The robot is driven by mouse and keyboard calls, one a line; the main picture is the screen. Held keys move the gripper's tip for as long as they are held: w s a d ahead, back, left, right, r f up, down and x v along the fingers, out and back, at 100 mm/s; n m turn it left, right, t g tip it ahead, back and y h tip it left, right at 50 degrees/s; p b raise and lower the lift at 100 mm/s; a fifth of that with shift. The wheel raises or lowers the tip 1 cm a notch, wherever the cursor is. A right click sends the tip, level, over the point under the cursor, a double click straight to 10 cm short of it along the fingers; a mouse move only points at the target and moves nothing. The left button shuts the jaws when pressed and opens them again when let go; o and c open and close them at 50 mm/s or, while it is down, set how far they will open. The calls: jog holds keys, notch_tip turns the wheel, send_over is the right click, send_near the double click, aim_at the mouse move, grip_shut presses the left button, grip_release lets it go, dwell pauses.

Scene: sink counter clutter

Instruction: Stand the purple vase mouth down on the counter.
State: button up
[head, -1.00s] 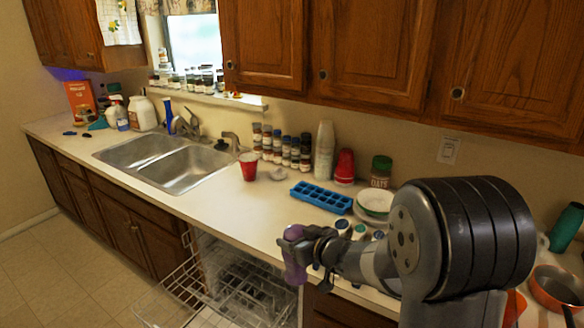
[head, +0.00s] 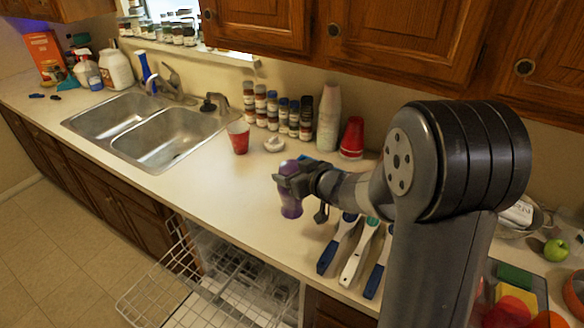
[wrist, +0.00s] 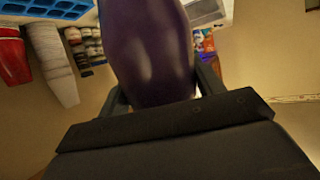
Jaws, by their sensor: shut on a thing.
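The purple vase (head: 291,206) is held roughly upright in the head view, over the counter (head: 215,190) to the right of the sink. My gripper (head: 287,180) is shut around its upper-middle part. In the wrist view the vase (wrist: 150,45) fills the middle, between the two dark fingers of my gripper (wrist: 160,88). Its ends are hidden or cut off, so I cannot tell which end is the mouth. I cannot tell whether its lower end touches the counter.
A red cup (head: 238,137) and a small white object (head: 274,144) stand behind the vase. Brushes with blue and white handles (head: 360,250) lie to its right. An open dishwasher rack (head: 215,285) is below the counter's front edge. Counter left of the vase is clear.

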notch_tip(320, 180, down, 8)
jog(key=b, duration=0.6)
dwell(0.4)
jog(key=shift+f+b, duration=0.35)
jog(key=shift+f, duration=0.1)
dwell(0.8)
jog(key=o, duration=1.3)
jog(key=shift+s, duration=0.1)
jog(key=v, duration=1)
jog(key=shift+s+d, duration=0.25)
jog(key=shift+s, duration=0.05)
jog(key=shift+w+r, duration=0.1)
